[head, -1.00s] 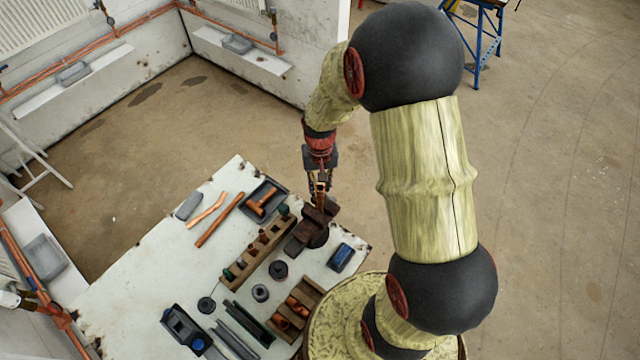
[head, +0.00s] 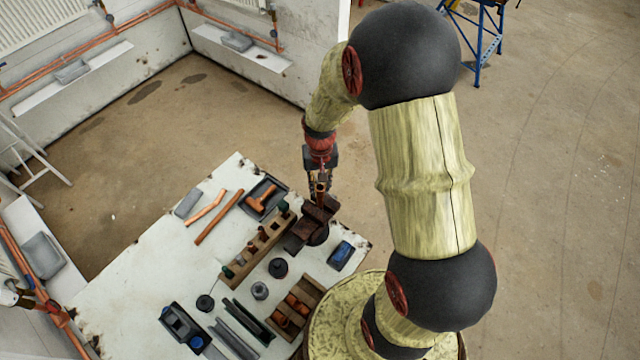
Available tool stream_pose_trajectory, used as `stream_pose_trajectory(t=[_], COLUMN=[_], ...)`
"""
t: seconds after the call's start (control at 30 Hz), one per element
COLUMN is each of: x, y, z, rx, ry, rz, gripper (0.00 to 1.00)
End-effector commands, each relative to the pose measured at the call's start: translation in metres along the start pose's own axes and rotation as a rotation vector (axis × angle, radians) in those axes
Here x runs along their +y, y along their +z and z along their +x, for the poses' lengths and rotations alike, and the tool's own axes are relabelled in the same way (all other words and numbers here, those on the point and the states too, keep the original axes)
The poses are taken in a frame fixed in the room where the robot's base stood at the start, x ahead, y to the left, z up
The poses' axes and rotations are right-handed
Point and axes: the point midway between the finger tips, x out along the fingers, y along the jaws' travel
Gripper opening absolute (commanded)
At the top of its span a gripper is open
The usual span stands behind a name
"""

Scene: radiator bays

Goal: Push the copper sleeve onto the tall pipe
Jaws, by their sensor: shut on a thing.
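My gripper (head: 320,190) points down over the far right part of the white workbench (head: 150,270), just above a dark brown vise (head: 311,226). Its fingers are shut on a small copper-coloured piece, which I take to be the copper sleeve; the fingers hide most of it. The tall pipe does not show clearly. If it stands at the vise, the gripper hides it, and I cannot tell whether sleeve and pipe touch.
A wooden rack (head: 258,245) stands left of the vise. A wooden box with copper fittings (head: 297,307), a blue box (head: 341,256) and a dark tray with a copper tee (head: 264,197) lie nearby.

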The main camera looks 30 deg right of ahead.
Motion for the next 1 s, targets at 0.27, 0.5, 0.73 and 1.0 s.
stream_pose_trajectory(t=[0.27,0.5,0.73,1.0], x=[0.0,0.0,0.0,0.0], y=[0.0,0.0,0.0,0.0], z=[0.0,0.0,0.0,-0.011], rx=[0.0,0.0,0.0,0.0], ry=[0.0,0.0,0.0,0.0], rz=[0.0,0.0,0.0,0.0], gripper=[0.31,0.43,0.43,0.43])
